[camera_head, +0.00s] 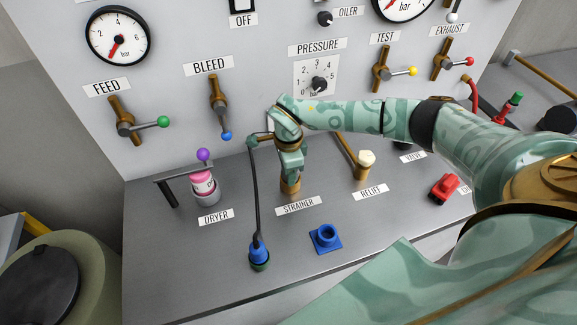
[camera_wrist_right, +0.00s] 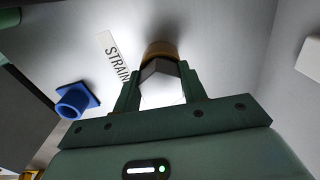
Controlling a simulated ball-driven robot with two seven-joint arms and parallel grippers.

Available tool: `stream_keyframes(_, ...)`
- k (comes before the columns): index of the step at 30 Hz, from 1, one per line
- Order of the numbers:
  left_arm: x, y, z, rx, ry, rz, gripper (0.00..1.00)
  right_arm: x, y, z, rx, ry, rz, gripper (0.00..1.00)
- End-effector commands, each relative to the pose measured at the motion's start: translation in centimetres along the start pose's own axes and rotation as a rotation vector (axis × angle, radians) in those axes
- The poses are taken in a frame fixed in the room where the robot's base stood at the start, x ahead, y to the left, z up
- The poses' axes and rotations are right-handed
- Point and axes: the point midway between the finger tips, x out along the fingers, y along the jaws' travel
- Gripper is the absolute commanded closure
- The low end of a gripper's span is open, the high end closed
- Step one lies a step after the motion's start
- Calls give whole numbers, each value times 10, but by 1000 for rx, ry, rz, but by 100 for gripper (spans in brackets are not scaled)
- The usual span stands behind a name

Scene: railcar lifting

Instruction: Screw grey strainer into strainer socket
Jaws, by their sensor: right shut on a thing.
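My right gripper (camera_head: 291,168) reaches down over the brass strainer socket (camera_head: 290,186), behind the STRAINER label. In the right wrist view its two fingers (camera_wrist_right: 160,70) are shut on the grey strainer (camera_wrist_right: 158,72), one on each side. The strainer's end is at the brass socket (camera_wrist_right: 160,48), in line with it. I cannot tell how deep it sits in the socket. In the head view the gripper hides the strainer. My left gripper is not in view.
A black hose runs down left of the gripper to a blue plug (camera_head: 259,254). A blue socket (camera_head: 325,237) is in front. The pink dryer (camera_head: 204,184) stands left, the brass relief valve (camera_head: 364,165) right. The panel rises close behind.

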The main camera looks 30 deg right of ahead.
Motion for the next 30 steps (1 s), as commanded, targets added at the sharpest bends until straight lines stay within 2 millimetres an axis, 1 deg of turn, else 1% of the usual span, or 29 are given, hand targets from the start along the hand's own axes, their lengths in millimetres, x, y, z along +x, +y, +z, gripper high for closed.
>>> stream_keyframes(1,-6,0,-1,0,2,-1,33,-1,2,-1,70,2,7,82)
stream_keyframes(9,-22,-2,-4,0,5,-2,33,0,4,0,480,5,12,82)
stream_keyframes(13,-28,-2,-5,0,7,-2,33,2,5,0,650,7,15,82)
stream_keyframes(17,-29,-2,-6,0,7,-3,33,4,6,0,735,9,17,82)
stream_keyframes(23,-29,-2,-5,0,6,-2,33,6,7,1,745,10,20,82)
stream_keyframes(24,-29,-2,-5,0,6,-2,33,6,8,1,744,10,20,53)
stream_keyframes(25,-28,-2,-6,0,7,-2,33,6,8,1,744,10,20,46)
stream_keyframes(30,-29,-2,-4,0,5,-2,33,5,6,0,743,10,17,46)
